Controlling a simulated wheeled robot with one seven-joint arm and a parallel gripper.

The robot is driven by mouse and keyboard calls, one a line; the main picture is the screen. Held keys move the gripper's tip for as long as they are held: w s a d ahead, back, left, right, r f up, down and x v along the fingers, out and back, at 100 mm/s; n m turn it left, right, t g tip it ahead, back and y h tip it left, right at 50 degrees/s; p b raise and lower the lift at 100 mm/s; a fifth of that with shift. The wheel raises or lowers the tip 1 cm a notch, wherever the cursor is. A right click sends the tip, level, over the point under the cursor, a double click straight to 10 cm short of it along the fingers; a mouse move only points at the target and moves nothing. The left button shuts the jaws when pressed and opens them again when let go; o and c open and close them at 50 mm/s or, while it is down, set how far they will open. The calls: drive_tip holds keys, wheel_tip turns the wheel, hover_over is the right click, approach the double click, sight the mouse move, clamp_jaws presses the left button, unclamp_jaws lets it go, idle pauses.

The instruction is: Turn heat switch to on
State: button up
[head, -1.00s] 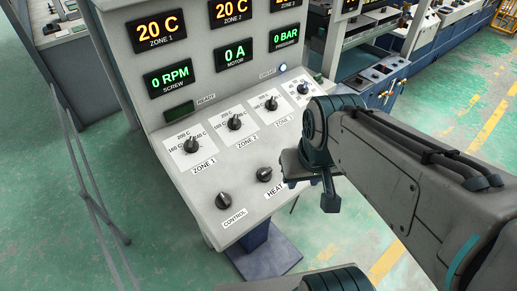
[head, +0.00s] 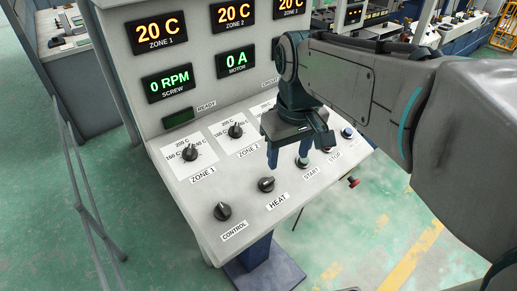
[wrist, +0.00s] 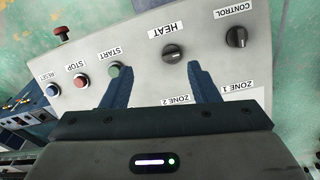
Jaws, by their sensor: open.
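The heat switch (head: 266,184) is a black rotary knob above the HEAT label on the sloped panel. It also shows in the wrist view (wrist: 174,53), just beyond and between my two fingertips. My gripper (head: 287,160) is open and empty, its blue fingers pointing down at the panel just above and right of the heat switch. In the wrist view the gripper (wrist: 154,78) has its fingers spread wide, and no finger appears to touch the knob.
The control knob (head: 222,211) is left of the heat switch. The green start button (head: 303,162), the stop button (wrist: 81,81) and the reset button (wrist: 52,89) are on the other side. A red knob (wrist: 63,35) sticks out at the panel edge. Zone dials (head: 190,152) line the panel behind.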

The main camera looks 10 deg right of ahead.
sight(268, 180)
drive_tip(key=w+a+r+n+g+b, duration=0.1)
drive_tip(key=w+a+n+b, duration=0.2)
drive_tip(key=w, duration=0.2)
wheel_tip(268, 180, down, 14)
drive_tip(key=shift+s+r+b, duration=0.1)
drive_tip(key=shift+r+b, duration=0.15)
drive_tip(key=shift+b, duration=0.2)
drive_tip(key=c, duration=1)
